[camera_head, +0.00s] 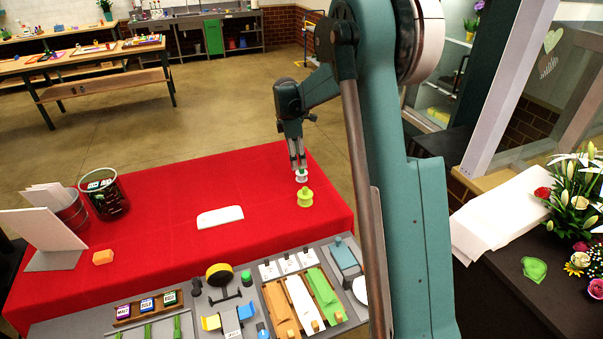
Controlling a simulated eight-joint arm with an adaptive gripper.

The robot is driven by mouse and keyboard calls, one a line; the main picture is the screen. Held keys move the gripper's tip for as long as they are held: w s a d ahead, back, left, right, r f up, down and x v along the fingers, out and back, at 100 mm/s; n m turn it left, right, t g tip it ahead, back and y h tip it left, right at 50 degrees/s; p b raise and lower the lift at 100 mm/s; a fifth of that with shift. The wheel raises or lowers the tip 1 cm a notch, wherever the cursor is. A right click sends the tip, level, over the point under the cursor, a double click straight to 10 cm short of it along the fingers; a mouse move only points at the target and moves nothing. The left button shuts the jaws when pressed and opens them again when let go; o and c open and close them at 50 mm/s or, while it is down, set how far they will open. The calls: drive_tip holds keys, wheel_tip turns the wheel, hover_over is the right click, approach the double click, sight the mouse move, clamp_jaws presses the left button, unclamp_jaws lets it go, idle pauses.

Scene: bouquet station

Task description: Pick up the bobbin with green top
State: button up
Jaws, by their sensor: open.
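A small pale bobbin (301,177) stands on the red tabletop (265,175) near its far right part. It looks whitish with a hint of green at its top, but it is small and partly covered by the fingertips. A yellow-green bobbin (305,199) with a narrow top knob stands just in front of it, upright. My gripper (298,166) points down right over the pale bobbin, with its fingertips at or just above its top. The jaws are open. I cannot tell whether they touch the bobbin.
A white flat block (220,217) lies mid-table. A dark bin (105,197) and an orange block (103,257) are at the left. A grey board (200,318) with several tools and coloured strips lies along the front. The red surface around the bobbins is mostly clear.

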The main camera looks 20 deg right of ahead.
sight(302, 172)
drive_tip(key=shift+n, duration=0.6)
drive_tip(key=w+f, duration=0.1)
drive_tip(key=w+d+f+p, duration=0.1)
drive_tip(key=shift+w+d+f, duration=0.15)
drive_tip(key=shift+w+f, duration=0.2)
drive_tip(key=shift+w+d+f+g+p, duration=0.15)
drive_tip(key=shift+w+f+g+p, duration=0.1)
drive_tip(key=shift+f, duration=0.15)
drive_tip(key=shift+w+d+f+g+p, duration=0.1)
drive_tip(key=shift+w+d+f+g, duration=0.1)
drive_tip(key=shift+f, duration=0.15)
drive_tip(key=shift+d+f, duration=0.15)
drive_tip(key=shift+f, duration=1.15)
drive_tip(key=shift+d+f+p, duration=0.1)
drive_tip(key=shift+d+f, duration=0.1)
drive_tip(key=shift+f, duration=0.65)
drive_tip(key=shift+d+f+p, duration=0.15)
drive_tip(key=shift+d+f, duration=0.05)
drive_tip(key=shift+f, duration=0.6)
drive_tip(key=shift+d+f+p, duration=0.1)
drive_tip(key=shift+d+f, duration=0.1)
drive_tip(key=shift+f, duration=0.65)
